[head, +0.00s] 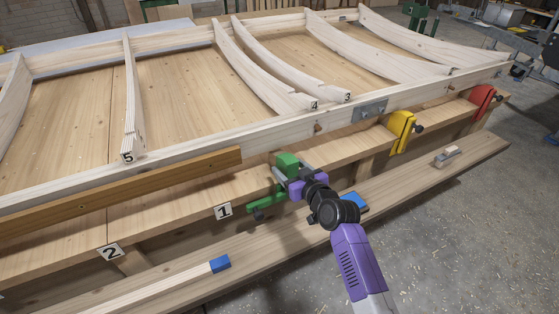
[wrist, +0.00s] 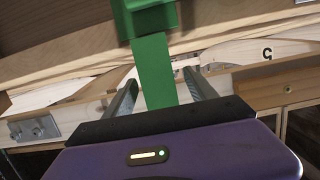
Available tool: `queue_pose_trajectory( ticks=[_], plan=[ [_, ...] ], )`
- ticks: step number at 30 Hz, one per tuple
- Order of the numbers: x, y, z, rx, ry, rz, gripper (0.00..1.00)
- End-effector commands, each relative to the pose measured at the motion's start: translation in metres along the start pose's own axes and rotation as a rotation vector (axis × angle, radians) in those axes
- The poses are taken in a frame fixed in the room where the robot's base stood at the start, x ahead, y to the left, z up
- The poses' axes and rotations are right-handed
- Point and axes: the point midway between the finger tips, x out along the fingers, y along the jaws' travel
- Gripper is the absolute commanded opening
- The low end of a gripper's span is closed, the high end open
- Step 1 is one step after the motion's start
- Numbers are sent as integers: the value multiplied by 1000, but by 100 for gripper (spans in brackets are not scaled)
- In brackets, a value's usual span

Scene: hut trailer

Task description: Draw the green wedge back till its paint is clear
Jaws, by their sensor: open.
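The green wedge (head: 287,160) is at the frame's front rail in the head view, partly hidden by my gripper. A lower green part (head: 265,203) shows on the bench edge left of my gripper; whether it is one piece with the upper part is hidden. My gripper (head: 283,176) is at the green piece. In the wrist view, a green block (wrist: 150,20) is at the top, with a narrower green strip (wrist: 155,72) running down between the two grey fingers of my open gripper (wrist: 161,90). A gap shows beside the strip on each side. No paint mark is clearly visible.
A yellow clamp-like piece (head: 402,131) and a red one (head: 484,98) sit along the bench edge to the right. A brown batten (head: 130,195) lies left. A lower plank (head: 415,190) holds a blue-ended stick (head: 220,264) and a small tool (head: 446,156). The floor at right is open.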

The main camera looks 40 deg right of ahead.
Motion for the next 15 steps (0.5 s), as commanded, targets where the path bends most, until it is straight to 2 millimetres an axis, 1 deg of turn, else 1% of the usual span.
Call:
queue_pose_trajectory(
  ticks=[15],
  plan=[
    [-37, 0, -7, -1, -2, 0, 65]
  ],
)
